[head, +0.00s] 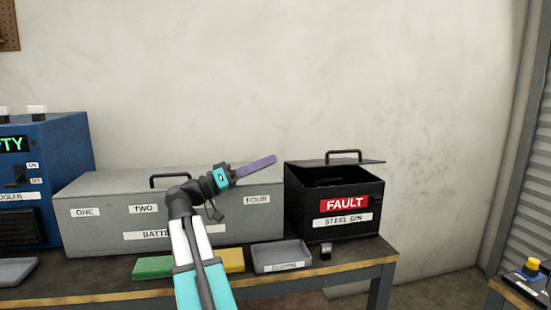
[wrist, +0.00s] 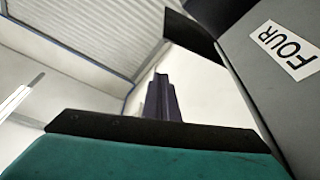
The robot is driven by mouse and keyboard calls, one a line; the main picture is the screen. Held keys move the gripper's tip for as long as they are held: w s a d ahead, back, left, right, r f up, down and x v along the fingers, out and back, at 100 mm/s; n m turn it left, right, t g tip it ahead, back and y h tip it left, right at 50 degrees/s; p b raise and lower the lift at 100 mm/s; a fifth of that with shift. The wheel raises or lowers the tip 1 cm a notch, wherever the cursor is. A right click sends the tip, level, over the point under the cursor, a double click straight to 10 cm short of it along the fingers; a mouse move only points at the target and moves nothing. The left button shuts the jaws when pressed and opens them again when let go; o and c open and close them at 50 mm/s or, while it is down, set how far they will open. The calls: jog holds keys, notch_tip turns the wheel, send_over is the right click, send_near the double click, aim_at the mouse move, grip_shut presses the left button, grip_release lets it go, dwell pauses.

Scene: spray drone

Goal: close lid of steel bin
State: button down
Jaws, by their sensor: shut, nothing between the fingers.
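The black steel bin (head: 295,225) stands at the right end of the bench, with a red FAULT label and a STEEL BIN label on its front. Its lid (head: 372,162) has a bar handle (head: 343,154) and sits raised at the back, leaving the front of the dark opening uncovered. My gripper (head: 274,158) is shut and empty, its purple fingers pointing right and slightly up, in line with the bin's left edge in the head view. In the wrist view the fingers (wrist: 160,80) show together; a dark panel (wrist: 190,35) beyond may be part of the bin.
A long grey battery box (head: 110,225) with a handle stands left of the bin; its FOUR label shows in the wrist view (wrist: 287,48). A grey tray (head: 282,268) and a small metal piece (head: 326,251) lie in front. A blue cooler (head: 60,150) stands far left.

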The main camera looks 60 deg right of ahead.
jog(key=shift+w+a+f, duration=0.15)
jog(key=shift+w+a, duration=0.1)
jog(key=shift+a, duration=0.05)
jog(key=shift+d, duration=0.1)
jog(key=s+d+r+m+t+y+p, duration=0.1)
jog(key=s+d+y+p, duration=0.1)
jog(key=p, duration=0.4)
jog(key=s+d+r+m+t+y+p, duration=0.1)
jog(key=s+d+r+m+y+p, duration=0.1)
jog(key=p, duration=0.4)
jog(key=s+d+r+m+t+y+p, duration=0.1)
jog(key=s+d+r+y+p, duration=0.1)
jog(key=s+d+y+p, duration=0.2)
jog(key=shift+s+d+m+t+y+p, duration=0.15)
jog(key=shift+d+m+t+y+p, duration=0.2)
jog(key=shift+d+p, duration=0.65)
jog(key=y+p, duration=0.1)
jog(key=p, duration=0.1)
jog(key=r+m+t+p, duration=0.1)
jog(key=p, duration=0.1)
jog(key=shift+s+d+r+y, duration=0.2)
jog(key=shift+s+y, duration=0.15)
jog(key=shift+s, duration=0.05)
notch_tip(320, 180, up, 10)
jog(key=m+t+y+p, duration=0.2)
jog(key=t+y+p, duration=0.3)
jog(key=p, duration=0.8)
jog(key=shift+s+d+f, duration=0.15)
jog(key=shift+s+f, duration=0.05)
